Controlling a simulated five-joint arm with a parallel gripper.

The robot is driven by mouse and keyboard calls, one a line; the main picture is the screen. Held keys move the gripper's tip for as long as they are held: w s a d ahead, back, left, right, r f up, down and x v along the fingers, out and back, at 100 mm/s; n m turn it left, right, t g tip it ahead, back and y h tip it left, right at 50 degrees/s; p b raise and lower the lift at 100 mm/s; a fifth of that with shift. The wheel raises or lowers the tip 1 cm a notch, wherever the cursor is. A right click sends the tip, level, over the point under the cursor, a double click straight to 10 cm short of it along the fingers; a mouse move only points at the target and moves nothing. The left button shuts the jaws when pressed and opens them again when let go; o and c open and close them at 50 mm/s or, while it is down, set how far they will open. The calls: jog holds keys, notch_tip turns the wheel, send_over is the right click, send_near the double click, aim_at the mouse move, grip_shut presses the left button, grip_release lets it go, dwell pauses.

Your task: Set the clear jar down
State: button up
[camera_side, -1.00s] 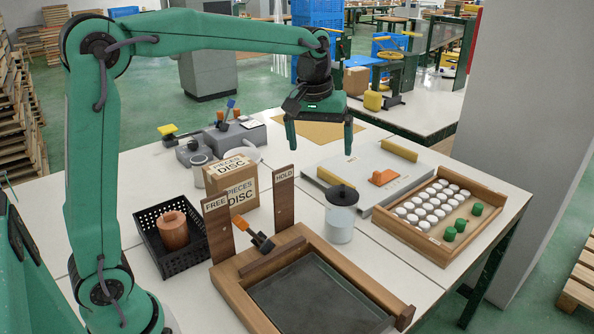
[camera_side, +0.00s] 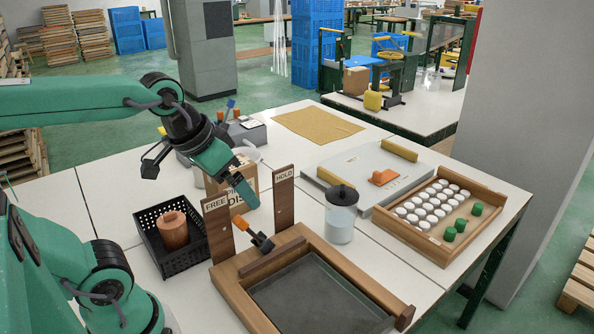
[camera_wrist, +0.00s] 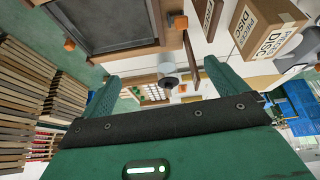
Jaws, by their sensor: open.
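The clear jar (camera_side: 341,222) stands upright on the white table, its black lid on, to the right of the wooden post marked HOLD (camera_side: 284,201). My gripper (camera_side: 248,196) is left of the jar and apart from it, up near the FREE (camera_side: 217,226) and HOLD posts. It partly hides the cardboard box behind it. In the wrist view my gripper (camera_wrist: 160,84) is open, with nothing between its fingers. The jar (camera_wrist: 167,75) shows beyond them, small and distant.
A wooden-framed dark tray (camera_side: 325,290) fills the front. A black basket (camera_side: 183,262) with a brown cylinder is left. A grey panel (camera_side: 345,165) and a wooden tray of white and green discs (camera_side: 436,247) are right. A tan mat (camera_side: 300,119) lies behind, amid free tabletop.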

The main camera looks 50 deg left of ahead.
jog(key=shift+s+f+m, duration=0.3)
jog(key=shift+s+f, duration=0.5)
jog(key=shift+s, duration=0.25)
dwell(0.5)
